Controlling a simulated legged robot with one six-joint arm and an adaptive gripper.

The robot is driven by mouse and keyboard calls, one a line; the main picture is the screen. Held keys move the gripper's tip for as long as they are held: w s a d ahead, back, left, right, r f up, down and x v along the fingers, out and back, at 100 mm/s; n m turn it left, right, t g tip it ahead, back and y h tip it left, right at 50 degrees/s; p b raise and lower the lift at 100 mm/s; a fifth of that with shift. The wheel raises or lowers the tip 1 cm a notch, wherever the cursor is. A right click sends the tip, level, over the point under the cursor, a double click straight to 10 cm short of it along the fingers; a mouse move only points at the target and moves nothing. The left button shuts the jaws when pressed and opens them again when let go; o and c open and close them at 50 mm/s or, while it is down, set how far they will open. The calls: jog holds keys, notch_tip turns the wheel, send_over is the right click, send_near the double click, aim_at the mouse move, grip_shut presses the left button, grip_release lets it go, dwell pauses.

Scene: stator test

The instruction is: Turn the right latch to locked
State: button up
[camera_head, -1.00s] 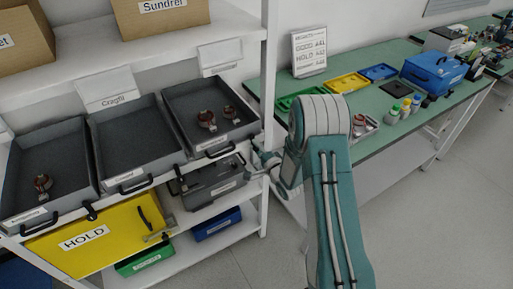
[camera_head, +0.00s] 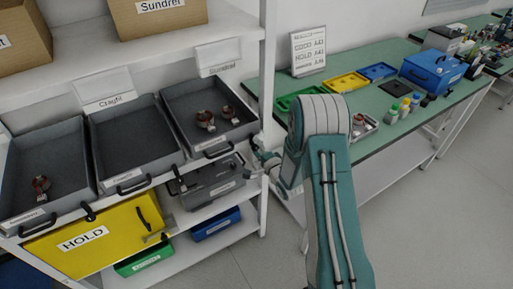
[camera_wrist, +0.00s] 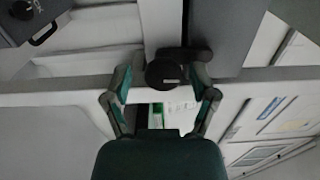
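The right latch (camera_head: 178,181) is a small black piece on the white shelf's front rail, at the right end of the yellow HOLD panel (camera_head: 125,232). In the wrist view a black latch (camera_wrist: 165,72) with a round knob and a short bar pointing right sits between my fingertips; it appears to be this one. My gripper (camera_wrist: 161,76) is open, one finger on each side of the latch; contact cannot be told. In the head view my gripper (camera_head: 262,163) shows small, partly hidden by my arm, at the shelf's right post. The left latch (camera_head: 90,211) is black.
Grey trays, including the right tray (camera_head: 212,112), sit directly above the rail. A grey case (camera_head: 213,180), a blue bin (camera_head: 216,225) and a green bin (camera_head: 143,260) stand below. The green workbench (camera_head: 383,135) is at right. Floor in front is clear.

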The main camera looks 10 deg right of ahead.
jog(key=shift+a, duration=0.1)
jog(key=v, duration=1.2)
jog(key=shift+w+r, duration=0.1)
